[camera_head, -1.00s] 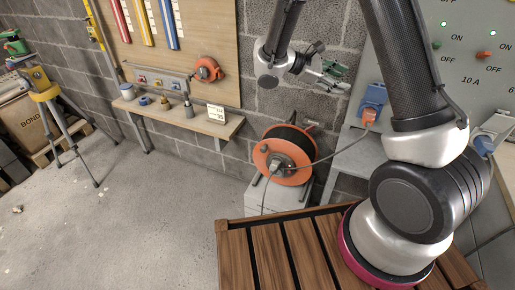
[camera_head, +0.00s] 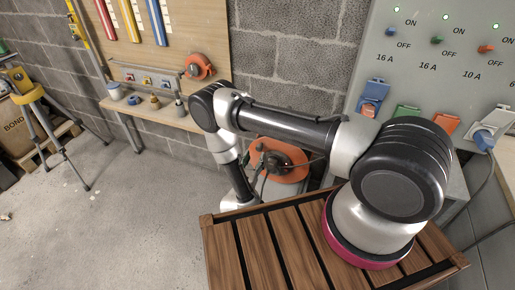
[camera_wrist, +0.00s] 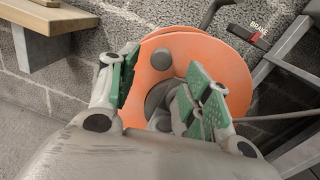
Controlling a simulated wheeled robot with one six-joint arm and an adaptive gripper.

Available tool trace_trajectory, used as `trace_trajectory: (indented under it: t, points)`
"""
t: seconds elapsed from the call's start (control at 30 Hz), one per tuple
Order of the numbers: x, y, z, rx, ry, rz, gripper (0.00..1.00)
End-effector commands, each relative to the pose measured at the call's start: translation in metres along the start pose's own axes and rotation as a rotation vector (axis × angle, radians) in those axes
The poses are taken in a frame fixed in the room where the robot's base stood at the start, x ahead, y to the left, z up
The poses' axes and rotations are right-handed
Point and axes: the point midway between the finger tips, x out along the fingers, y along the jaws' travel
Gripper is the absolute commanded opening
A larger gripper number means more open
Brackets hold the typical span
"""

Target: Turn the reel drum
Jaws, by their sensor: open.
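The reel drum (camera_head: 293,172) has an orange disc and stands against the block wall, partly hidden behind my arm. In the wrist view the orange disc (camera_wrist: 217,62) fills the middle, with a dark knob (camera_wrist: 161,59) near its upper left and a round grey hub (camera_wrist: 162,98) lower down. My gripper (camera_wrist: 160,72) is open, its green-padded fingers spread in front of the disc on either side of the knob and hub. Whether the fingers touch the disc cannot be told. In the head view my gripper is mostly hidden by my arm.
A black lever (camera_wrist: 246,34) marked "BRAKE" is beside the disc. A wooden shelf (camera_head: 150,112) with small items is on the left. A socket panel (camera_head: 445,70) is on the right. A slatted wooden top (camera_head: 255,255) lies in front.

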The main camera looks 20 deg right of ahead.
Motion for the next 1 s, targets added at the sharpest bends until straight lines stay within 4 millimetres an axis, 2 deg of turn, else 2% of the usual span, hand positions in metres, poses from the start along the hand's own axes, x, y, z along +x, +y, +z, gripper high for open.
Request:
trace_trajectory:
  t: [0.2, 0.33, 0.5, 0.73, 0.77, 1.0]
  points:
    - [0.04, -0.003, 0.001, 0.001, -0.001, -0.009, 0.49]
    - [0.057, -0.002, 0.001, 0.001, -0.001, -0.007, 0.49]
    - [0.068, -0.002, 0.001, 0.0, -0.001, -0.006, 0.49]
    - [0.069, -0.002, 0.001, 0.0, -0.001, -0.005, 0.49]
    - [0.068, -0.002, 0.001, 0.0, -0.001, -0.005, 0.45]
    - [0.068, -0.002, 0.001, 0.0, 0.0, -0.005, 0.01]
